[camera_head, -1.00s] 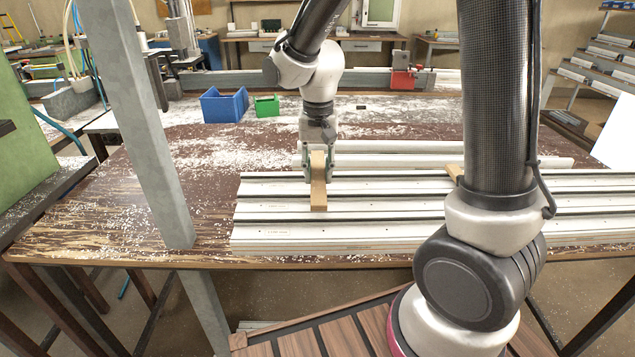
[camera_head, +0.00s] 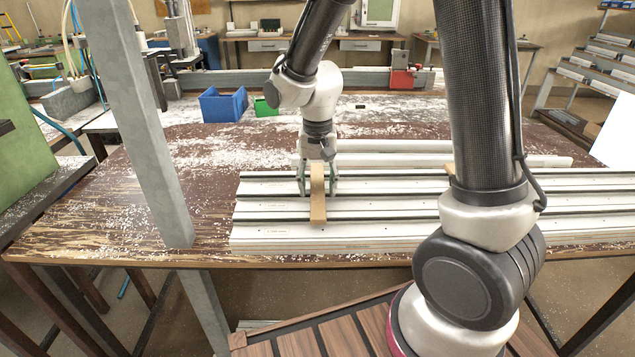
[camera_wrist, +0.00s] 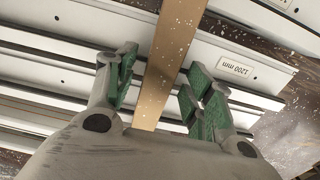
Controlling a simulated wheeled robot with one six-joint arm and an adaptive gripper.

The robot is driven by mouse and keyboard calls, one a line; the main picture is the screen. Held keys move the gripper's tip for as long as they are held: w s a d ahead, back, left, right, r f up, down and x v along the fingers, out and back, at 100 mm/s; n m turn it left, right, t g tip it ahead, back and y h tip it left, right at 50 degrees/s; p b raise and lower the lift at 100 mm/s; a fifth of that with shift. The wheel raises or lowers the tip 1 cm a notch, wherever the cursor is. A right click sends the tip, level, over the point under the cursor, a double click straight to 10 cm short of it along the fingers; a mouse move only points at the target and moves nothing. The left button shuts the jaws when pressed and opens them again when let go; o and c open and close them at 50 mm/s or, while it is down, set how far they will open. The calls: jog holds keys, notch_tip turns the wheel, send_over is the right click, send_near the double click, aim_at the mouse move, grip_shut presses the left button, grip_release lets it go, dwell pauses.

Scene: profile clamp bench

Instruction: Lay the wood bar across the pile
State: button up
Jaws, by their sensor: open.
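The wood bar (camera_head: 318,206) is a narrow tan strip lying crosswise over the pile of pale aluminium profiles (camera_head: 270,215), near the pile's left end. Its near end reaches over the front profiles. My gripper (camera_head: 318,186) is low over the pile, with one green-padded finger on each side of the bar. In the wrist view the wood bar (camera_wrist: 174,55) runs between the spread fingers of my gripper (camera_wrist: 160,95), with a gap visible on the right. The bar's underside is hidden.
A second piece of wood (camera_head: 449,169) shows partly behind my arm, on the pile. A grey post (camera_head: 150,130) stands left of the pile. A blue bin (camera_head: 224,105) and a green bin (camera_head: 264,107) stand behind. The bench (camera_head: 120,200) is clear but chip-strewn at left.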

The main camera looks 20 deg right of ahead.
aim_at(317, 187)
notch_tip(317, 187, up, 11)
jog(key=s+d+r+n+t, duration=0.1)
jog(key=s+d+r+t, duration=0.1)
jog(key=s+d+r, duration=0.2)
jog(key=s+d+r+n+t, duration=0.2)
jog(key=s+d+r, duration=0.1)
jog(key=s+d, duration=0.8)
jog(key=s, duration=0.4)
jog(key=shift+r+n, duration=0.3)
jog(key=shift+r, duration=0.05)
